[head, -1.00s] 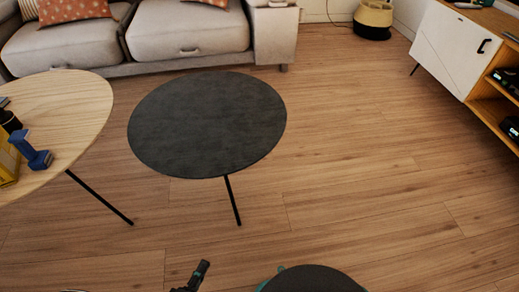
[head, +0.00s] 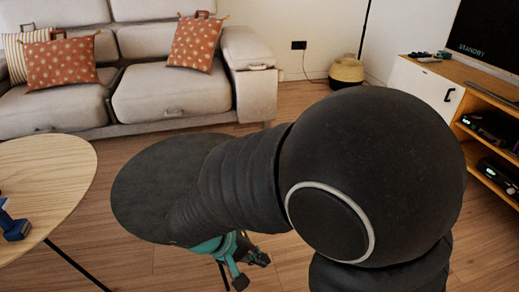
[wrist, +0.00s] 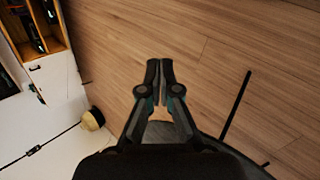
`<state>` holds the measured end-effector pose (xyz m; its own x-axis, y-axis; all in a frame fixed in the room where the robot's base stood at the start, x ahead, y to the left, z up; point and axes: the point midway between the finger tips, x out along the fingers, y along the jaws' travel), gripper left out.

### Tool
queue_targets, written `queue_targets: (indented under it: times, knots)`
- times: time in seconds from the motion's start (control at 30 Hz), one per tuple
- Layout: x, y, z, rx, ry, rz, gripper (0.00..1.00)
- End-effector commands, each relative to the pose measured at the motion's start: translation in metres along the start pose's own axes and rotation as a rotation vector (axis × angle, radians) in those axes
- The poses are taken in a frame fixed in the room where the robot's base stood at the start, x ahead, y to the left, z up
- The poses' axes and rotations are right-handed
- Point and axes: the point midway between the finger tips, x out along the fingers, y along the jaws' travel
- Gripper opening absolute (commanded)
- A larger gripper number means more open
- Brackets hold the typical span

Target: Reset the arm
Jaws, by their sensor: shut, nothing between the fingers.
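My gripper (wrist: 159,75) is in the middle of the wrist view, its two dark fingers together with nothing between them. Bare wooden floor lies beyond the fingertips. In the head view my arm rises large at the right of centre, and part of my gripper (head: 243,262) shows low in front of the round dark table. The arm hides the right part of that table and much of the floor.
The round dark table (head: 145,190) stands close to my arm. A wooden table (head: 45,175) with a blue dumbbell (head: 12,226) is at the left. A grey sofa (head: 170,92) is at the back, a basket (head: 346,72) beyond it, and a media cabinet (head: 432,82) at the right.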

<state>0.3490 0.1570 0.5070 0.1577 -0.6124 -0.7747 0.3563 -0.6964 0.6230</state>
Motion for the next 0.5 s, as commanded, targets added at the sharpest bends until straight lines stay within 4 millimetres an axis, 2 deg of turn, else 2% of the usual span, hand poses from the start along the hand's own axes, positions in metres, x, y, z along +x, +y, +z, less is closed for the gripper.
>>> queue_targets:
  times: [0.03,0.1,0.5]
  knots:
    - [-0.002,0.017,0.004,0.034,-0.007,-0.049,0.00]
    - [-0.003,0.034,0.011,0.067,-0.014,-0.115,0.00]
    - [-0.015,0.121,0.058,0.279,0.077,-0.432,0.00]
